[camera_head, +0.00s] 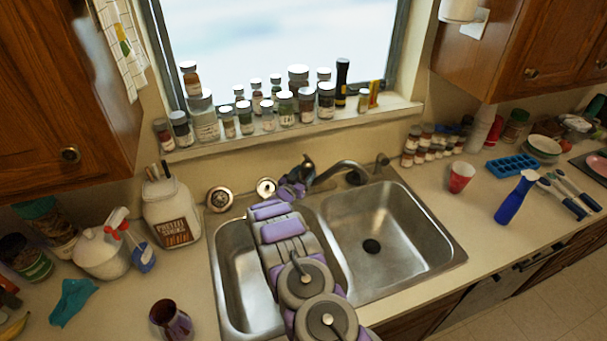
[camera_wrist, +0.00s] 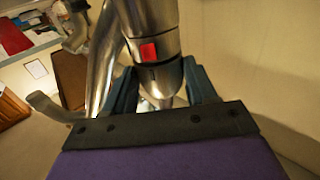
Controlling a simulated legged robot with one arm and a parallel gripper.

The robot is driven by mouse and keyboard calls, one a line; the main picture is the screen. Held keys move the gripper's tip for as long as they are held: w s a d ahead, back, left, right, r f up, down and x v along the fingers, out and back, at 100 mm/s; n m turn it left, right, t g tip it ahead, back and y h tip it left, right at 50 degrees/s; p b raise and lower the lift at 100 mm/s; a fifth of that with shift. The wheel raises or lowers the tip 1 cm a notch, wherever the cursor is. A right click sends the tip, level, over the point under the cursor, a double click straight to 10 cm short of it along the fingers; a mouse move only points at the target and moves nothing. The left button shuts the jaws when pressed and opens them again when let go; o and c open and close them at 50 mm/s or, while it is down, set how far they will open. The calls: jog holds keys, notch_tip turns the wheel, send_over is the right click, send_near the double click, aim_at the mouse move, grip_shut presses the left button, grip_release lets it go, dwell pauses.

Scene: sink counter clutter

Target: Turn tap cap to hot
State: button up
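The tap stands behind the sink; its dark upright body (camera_head: 308,168) shows in the head view, with the spout (camera_head: 345,165) reaching right. In the wrist view the tap cap (camera_wrist: 150,35) is a shiny metal cylinder with a red mark (camera_wrist: 148,52) facing the camera. My gripper (camera_head: 296,184) is at the tap, partly hidden by my purple and grey arm. In the wrist view my gripper (camera_wrist: 162,82) has its two dark teal fingers apart, one on each side of the cap's lower end. I see nothing gripped; whether a finger touches the cap is unclear.
My arm crosses the left basin of the double sink (camera_head: 450,250). A labelled jug (camera_head: 172,215) and a spray bottle (camera_head: 118,240) stand left. Spice jars (camera_head: 298,85) line the sill behind. A red cup (camera_head: 460,177) stands right. The right basin is empty.

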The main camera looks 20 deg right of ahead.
jog(key=shift+c, duration=1.3)
jog(key=shift+w+a+b, duration=0.15)
jog(key=shift+b, duration=0.15)
jog(key=shift+m+g+h+b, duration=0.45)
jog(key=shift+m+g+h, duration=0.05)
jog(key=shift+g, duration=0.1)
jog(key=shift+r, duration=0.1)
jog(key=o, duration=0.8)
jog(key=v, duration=1.7)
jog(key=shift+a, duration=0.2)
